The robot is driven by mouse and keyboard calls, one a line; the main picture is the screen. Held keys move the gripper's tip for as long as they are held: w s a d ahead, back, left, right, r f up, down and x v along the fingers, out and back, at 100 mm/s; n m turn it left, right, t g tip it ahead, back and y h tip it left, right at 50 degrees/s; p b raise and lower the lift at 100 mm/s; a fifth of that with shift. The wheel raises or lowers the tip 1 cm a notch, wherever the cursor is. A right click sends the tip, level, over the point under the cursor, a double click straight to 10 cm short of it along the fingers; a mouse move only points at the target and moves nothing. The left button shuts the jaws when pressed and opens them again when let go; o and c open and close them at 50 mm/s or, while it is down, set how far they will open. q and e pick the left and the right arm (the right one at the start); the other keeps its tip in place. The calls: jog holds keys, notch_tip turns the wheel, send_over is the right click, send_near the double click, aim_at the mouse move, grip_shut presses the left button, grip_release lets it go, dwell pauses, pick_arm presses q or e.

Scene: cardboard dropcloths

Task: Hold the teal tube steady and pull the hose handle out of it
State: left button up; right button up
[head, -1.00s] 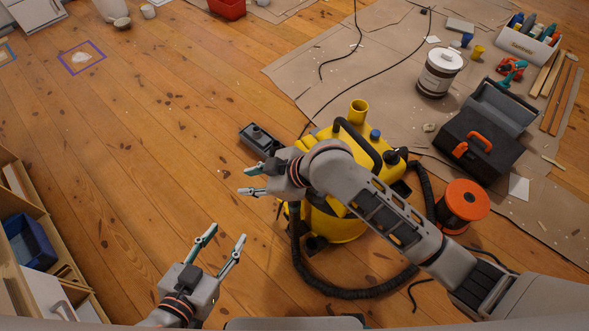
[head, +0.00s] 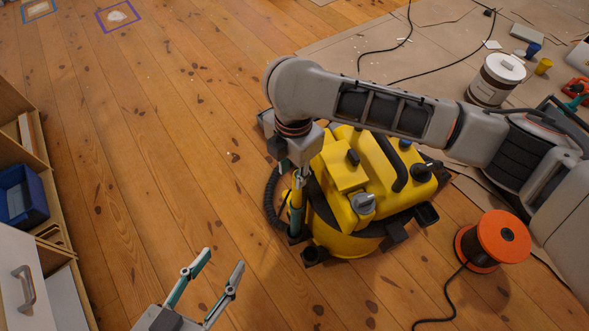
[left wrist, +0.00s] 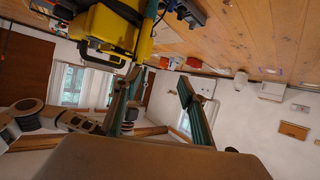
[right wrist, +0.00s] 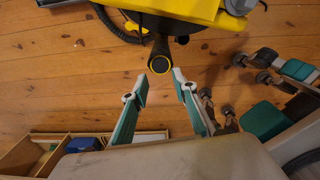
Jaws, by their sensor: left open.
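The teal tube (head: 296,221) stands upright at the left side of the yellow vacuum (head: 345,238). The hose handle (head: 297,194), with yellow on it, sits upright in the tube's top. In the right wrist view the handle's round, yellow-rimmed end (right wrist: 160,65) faces the camera. My right gripper (head: 294,172) points down at the handle from above. Its fingers are open, one on each side of the handle end, apart from it in the right wrist view. My left gripper (head: 223,258) is open and empty above the floor, left of and nearer than the tube.
The black hose (head: 271,196) curves beside the vacuum's left side. An orange cable reel (head: 495,240) stands on the right, its cable on the floor. A shelf unit with a blue bin (head: 22,195) stands at the left edge. The floor between shelf and vacuum is clear.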

pick_arm(q)
jog(key=shift+o, duration=0.6)
jog(key=shift+d, duration=0.1)
pick_arm(e)
jog(key=shift+d+f, duration=0.2)
jog(key=shift+f, duration=0.2)
jog(key=shift+r, duration=0.1)
pick_arm(q)
jog(key=w+d+f+n+t+h, duration=0.1)
jog(key=w+d+n+t+h, duration=0.2)
jog(key=w+n, duration=1.05)
jog(key=m+g+h, duration=0.1)
jog(key=m+g, duration=0.5)
jog(key=m, duration=1.1)
send_near(291, 210)
jog(key=w+a+f, duration=0.1)
jog(key=w+a, duration=0.2)
jog(key=d, duration=0.1)
jog(key=d+m, duration=0.1)
jog(key=d, duration=0.1)
jog(key=d+m+h, duration=0.1)
jog(key=d, duration=0.1)
jog(key=shift+s+d+f, duration=0.15)
jog(key=shift+s+f, duration=0.05)
jog(key=shift+f, duration=0.15)
jog(key=x, duration=0.7)
jog(key=shift+w, duration=0.1)
